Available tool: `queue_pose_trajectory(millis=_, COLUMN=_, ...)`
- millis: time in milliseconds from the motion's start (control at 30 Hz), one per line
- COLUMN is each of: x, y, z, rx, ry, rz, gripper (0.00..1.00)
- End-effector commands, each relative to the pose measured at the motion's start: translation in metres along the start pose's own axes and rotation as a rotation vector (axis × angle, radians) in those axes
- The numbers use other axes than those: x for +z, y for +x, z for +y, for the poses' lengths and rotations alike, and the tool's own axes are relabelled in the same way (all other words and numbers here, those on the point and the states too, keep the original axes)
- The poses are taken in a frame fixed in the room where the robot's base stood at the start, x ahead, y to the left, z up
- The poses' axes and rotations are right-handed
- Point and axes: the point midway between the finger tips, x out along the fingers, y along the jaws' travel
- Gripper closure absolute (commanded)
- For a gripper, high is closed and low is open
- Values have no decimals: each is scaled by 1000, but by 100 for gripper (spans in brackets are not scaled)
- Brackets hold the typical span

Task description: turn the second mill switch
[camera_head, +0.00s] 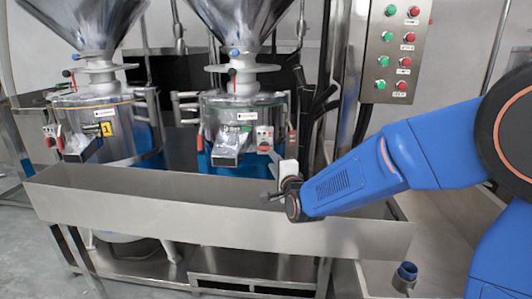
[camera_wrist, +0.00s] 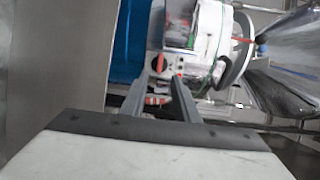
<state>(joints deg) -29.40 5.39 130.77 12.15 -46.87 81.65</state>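The second mill (camera_head: 240,115) is the middle machine in the head view, a steel drum under a funnel with a blue band low on its body. A small white switch box (camera_head: 265,132) with a red knob (camera_head: 264,147) is on its front right. In the wrist view the mill is turned sideways, and an orange-red switch knob (camera_wrist: 159,62) shows just beyond the fingertips. My gripper (camera_head: 267,150) points at the switch, and its two grey fingers (camera_wrist: 160,78) stand apart with a gap between them. I cannot tell whether they touch the knob.
A long steel trough (camera_head: 200,220) runs in front of the mills, below my gripper. Another mill (camera_head: 95,130) stands to the left. A control panel (camera_head: 395,50) with green and red buttons hangs at upper right. Dark pipes (camera_head: 312,110) rise right of the second mill.

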Motion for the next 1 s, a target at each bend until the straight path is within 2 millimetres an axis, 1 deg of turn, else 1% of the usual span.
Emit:
queue_pose_trajectory(millis=33, x=0, y=10, z=1, rx=1, ry=0, rz=1, gripper=72)
queue_pose_trajectory(millis=300, x=-1, y=57, z=0, rx=0, ry=-1, rz=1, gripper=72)
queue_pose_trajectory(millis=500, x=0, y=84, z=1, rx=2, ry=-1, rz=0, gripper=72)
queue_pose_trajectory(millis=700, x=0, y=97, z=0, rx=1, ry=-1, rz=0, gripper=72)
queue_pose_trajectory(millis=1000, x=0, y=99, z=0, rx=1, ry=-1, rz=0, gripper=72)
